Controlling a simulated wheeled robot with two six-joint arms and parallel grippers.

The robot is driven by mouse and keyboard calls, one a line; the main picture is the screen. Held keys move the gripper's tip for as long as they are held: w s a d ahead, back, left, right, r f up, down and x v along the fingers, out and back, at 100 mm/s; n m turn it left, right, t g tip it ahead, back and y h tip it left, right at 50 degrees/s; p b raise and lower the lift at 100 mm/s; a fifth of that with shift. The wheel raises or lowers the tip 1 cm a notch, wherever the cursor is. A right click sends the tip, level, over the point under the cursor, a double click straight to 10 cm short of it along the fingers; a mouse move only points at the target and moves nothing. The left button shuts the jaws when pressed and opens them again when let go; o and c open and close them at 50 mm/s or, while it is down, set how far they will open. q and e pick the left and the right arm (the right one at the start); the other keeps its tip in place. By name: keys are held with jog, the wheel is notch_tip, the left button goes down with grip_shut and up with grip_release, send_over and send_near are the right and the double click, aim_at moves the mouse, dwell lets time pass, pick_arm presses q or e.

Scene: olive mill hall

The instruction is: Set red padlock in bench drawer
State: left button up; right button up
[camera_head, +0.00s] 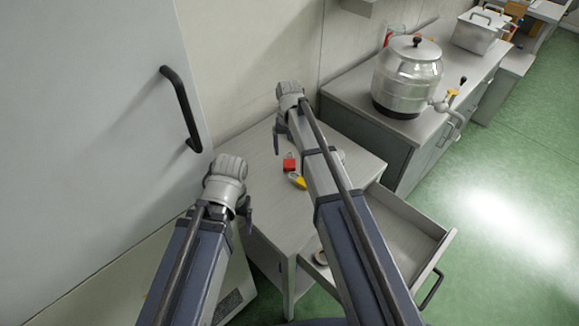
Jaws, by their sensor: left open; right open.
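The red padlock (289,164) lies on the grey bench top (258,205), its shackle toward the back. A yellow thing (298,182) lies close in front of it, partly behind my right arm. The bench drawer (409,235) is pulled open on the right side of the bench; its inside shows, with part hidden by my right arm. My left gripper (241,210) is open and empty at the left edge of the bench. My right gripper (276,138) is open and empty over the back of the bench, beyond the padlock.
A white cabinet door with a black handle (181,108) stands on the left. A counter with a steel tank (407,75) and a lidded metal box (480,30) runs along the wall. A small round object (320,257) shows by the drawer. The green floor (500,220) at the right is clear.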

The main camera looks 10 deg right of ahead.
aim_at(290, 162)
jog(key=f+b, duration=0.5)
jog(key=shift+s+f, duration=0.15)
jog(key=shift+s, duration=0.05)
grip_shut()
dwell(0.7)
